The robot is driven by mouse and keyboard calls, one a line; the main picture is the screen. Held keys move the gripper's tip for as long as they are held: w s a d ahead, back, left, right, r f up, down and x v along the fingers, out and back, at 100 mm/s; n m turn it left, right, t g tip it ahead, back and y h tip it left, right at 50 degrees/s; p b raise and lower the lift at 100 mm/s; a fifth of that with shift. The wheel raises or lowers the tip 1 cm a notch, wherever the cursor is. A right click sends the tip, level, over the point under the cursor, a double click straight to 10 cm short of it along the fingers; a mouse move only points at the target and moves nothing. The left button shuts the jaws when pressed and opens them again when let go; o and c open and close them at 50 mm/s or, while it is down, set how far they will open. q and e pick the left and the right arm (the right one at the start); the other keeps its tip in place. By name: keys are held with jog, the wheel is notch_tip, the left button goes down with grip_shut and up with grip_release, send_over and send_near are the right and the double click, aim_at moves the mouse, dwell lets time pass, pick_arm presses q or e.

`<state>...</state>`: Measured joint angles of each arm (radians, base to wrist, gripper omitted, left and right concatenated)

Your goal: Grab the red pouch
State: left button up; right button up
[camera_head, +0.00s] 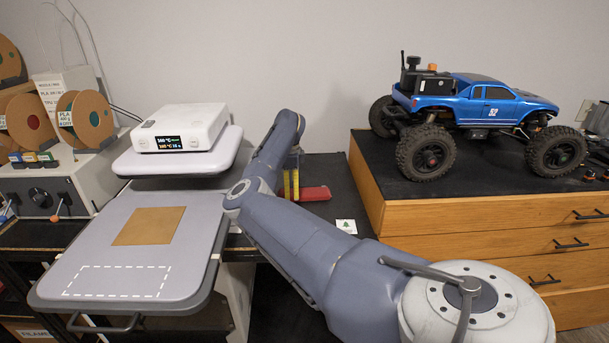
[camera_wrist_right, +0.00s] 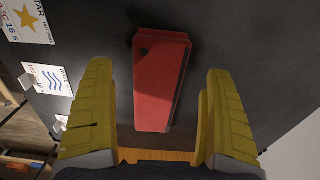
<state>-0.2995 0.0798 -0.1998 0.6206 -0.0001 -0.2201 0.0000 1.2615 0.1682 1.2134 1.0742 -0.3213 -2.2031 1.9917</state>
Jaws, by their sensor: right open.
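The red pouch (camera_head: 316,193) lies on the dark bench top, left of the wooden drawer cabinet, in the head view. In the right wrist view the pouch (camera_wrist_right: 160,85) is a long red block shape lying between the two yellow fingers, with clear gaps on both sides. My right gripper (camera_head: 291,184) is beside the pouch on its left in the head view, partly hidden by my own arm. In the right wrist view the gripper (camera_wrist_right: 158,68) is open and empty, its fingers spread wide around the pouch's outline. My left gripper is not in view.
A heat press with a grey plate (camera_head: 190,275), a brown patch (camera_head: 149,226) and a white control box (camera_head: 180,127) stands left. A blue toy truck (camera_head: 480,102) stands on the wooden cabinet (camera_head: 450,215) at right. A small tree card (camera_head: 346,226) lies near the pouch.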

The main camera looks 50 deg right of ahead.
jog(key=shift+f, duration=1.3)
jog(key=shift+c, duration=0.2)
jog(key=c, duration=1.2)
jog(key=shift+r, duration=0.2)
